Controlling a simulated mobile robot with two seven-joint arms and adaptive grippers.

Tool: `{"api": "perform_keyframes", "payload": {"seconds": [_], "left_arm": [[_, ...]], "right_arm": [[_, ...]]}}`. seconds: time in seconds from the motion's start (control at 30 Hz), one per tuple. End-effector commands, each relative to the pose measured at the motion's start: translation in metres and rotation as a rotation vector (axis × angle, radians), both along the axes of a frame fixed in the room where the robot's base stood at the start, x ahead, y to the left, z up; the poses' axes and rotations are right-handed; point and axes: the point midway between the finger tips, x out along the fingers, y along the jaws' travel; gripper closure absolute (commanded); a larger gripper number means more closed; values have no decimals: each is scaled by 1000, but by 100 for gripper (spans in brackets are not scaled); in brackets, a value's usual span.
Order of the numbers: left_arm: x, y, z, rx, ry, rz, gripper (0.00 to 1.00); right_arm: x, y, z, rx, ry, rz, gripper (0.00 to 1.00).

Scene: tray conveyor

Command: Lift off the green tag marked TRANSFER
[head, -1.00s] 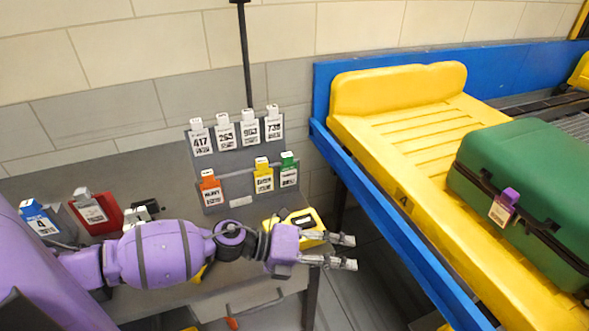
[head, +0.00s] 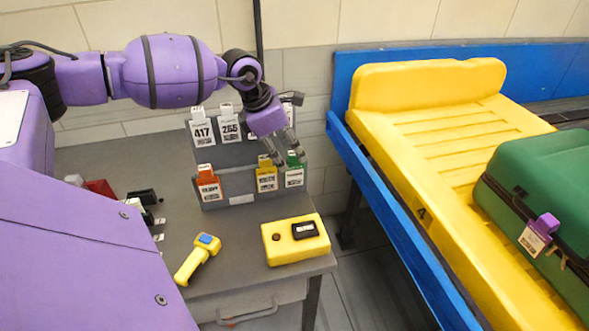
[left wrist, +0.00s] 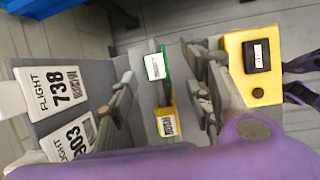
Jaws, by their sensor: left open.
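The green tag (head: 294,172) hangs at the right end of the lower row on the grey rack (head: 241,198); its printing is too small to read. My left gripper (head: 287,156) is open and empty at the rack, with its fingers pointing down just above and in front of the green tag and the yellow tag (head: 266,177). In the left wrist view the green tag (left wrist: 156,66) shows between the two spread fingers, with the yellow tag (left wrist: 166,120) below it. I see no finger contact with the green tag.
An orange tag (head: 208,185) hangs at the lower row's left. White flight tags (head: 202,132) fill the upper row, close to my gripper. A yellow box (head: 295,240) and a yellow handheld scanner (head: 197,259) lie on the table. A green suitcase (head: 540,180) sits on the yellow tray at right.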

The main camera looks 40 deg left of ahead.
Motion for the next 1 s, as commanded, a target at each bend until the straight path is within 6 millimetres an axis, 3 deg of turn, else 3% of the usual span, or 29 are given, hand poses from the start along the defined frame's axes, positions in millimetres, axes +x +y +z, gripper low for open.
{"api": "perform_keyframes", "payload": {"seconds": [0.2,0.37,0.6,0.93,1.0], "left_arm": [[13,-3,-29,-5,-3,-1,54],[17,-5,-42,-3,-3,1,54],[17,-5,-43,-3,-2,2,55],[17,-5,-43,-3,-1,1,99],[17,-5,-43,-3,-3,2,100]], "right_arm": [[-24,-4,-5,-3,43,-13,60],[-19,-3,-3,-1,35,-11,60],[-12,-2,1,0,19,-8,60],[-7,-1,4,1,9,-6,60],[-7,-1,3,1,9,-6,60]]}}
